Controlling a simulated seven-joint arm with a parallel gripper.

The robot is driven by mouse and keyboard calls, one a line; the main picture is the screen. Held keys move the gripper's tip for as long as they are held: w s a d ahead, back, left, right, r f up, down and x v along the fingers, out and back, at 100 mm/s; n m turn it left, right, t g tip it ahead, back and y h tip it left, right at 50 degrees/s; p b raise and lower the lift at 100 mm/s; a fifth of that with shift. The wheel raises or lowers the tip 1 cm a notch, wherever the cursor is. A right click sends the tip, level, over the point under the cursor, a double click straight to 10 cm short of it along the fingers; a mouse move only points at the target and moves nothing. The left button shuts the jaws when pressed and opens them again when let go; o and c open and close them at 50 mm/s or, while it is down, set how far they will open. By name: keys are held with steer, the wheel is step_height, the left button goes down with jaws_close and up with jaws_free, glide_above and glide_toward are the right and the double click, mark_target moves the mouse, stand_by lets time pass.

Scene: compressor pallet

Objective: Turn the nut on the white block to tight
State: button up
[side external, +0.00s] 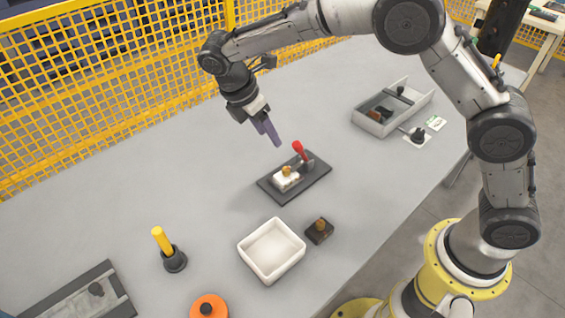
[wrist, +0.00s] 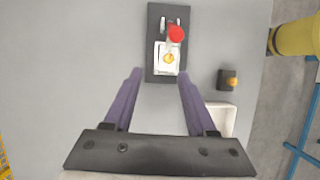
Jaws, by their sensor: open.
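The white block (side external: 286,181) sits on a dark base plate (side external: 314,184) in the middle of the table. A brass-coloured nut (side external: 287,171) is on top of the block. It also shows in the wrist view (wrist: 169,58). A clamp with a red handle (side external: 299,148) stands on the same plate, beside the block. My gripper (side external: 272,133) is open and empty, above and behind the plate. Its two purple fingers show apart in the wrist view (wrist: 158,74), with the block and nut beyond the fingertips. How tight the nut is cannot be seen.
A white bin (side external: 244,247) and a dark block with a brass top (side external: 319,231) stand in front of the plate. A grey tray (side external: 366,124) with parts is at the right. A yellow-handled tool (side external: 161,240) stands in a dark holder. Yellow mesh fence (side external: 120,85) lines the back.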

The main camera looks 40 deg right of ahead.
mark_target(285, 170)
steer(key=s+a+r+n+t, duration=0.1)
steer(key=s+a+r+n, duration=0.1)
steer(key=s+a, duration=0.1)
steer(key=x, duration=1.4)
steer(key=shift+s+d+r, duration=0.1)
steer(key=shift+s+d, duration=0.05)
steer(key=shift+d, duration=0.05)
jaws_close()
